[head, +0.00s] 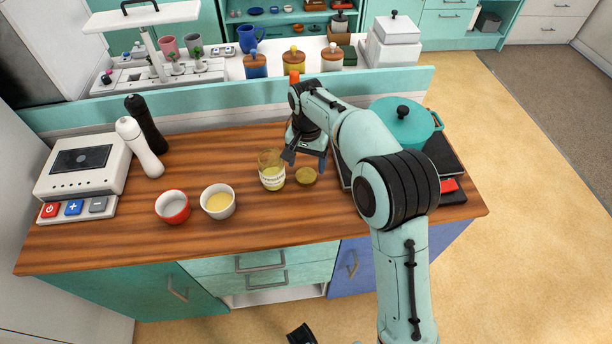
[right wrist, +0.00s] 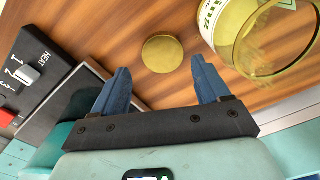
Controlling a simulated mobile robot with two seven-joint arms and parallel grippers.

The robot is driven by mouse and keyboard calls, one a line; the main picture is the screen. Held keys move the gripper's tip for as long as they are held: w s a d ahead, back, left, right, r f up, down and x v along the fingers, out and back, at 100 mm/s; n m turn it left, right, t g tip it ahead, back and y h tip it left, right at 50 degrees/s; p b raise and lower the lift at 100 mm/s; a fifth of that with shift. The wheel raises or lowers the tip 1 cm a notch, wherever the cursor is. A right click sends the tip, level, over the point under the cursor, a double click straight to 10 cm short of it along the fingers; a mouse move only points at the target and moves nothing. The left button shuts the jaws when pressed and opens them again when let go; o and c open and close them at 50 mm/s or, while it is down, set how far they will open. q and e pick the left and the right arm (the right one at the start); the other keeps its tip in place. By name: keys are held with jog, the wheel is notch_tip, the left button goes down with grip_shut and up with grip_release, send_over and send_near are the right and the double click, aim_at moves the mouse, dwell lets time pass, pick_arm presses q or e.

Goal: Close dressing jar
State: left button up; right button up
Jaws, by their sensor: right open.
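The dressing jar (head: 271,172) is a clear glass jar with a label and pale yellow contents, standing upright with an open top on the wooden counter. It also shows in the right wrist view (right wrist: 262,35) at the upper right. A round gold lid (head: 306,175) lies flat on the counter just right of the jar. In the right wrist view the lid (right wrist: 162,54) lies ahead of and between the fingertips. My right gripper (head: 307,158) is open and empty, just behind the lid in the head view; its fingers also show in the wrist view (right wrist: 160,84).
A white bowl (head: 218,202) with yellow contents and a red bowl (head: 172,207) stand left of the jar. White (head: 139,147) and black (head: 147,124) mills stand farther left. A teal pot (head: 404,121) sits on the stove at right. The front counter edge is clear.

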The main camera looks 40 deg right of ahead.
aim_at(306, 175)
jog(key=shift+f, duration=0.1)
jog(key=f+b, duration=0.1)
jog(key=f, duration=0.4)
jog(key=shift+w, duration=0.2)
jog(key=c, duration=0.8)
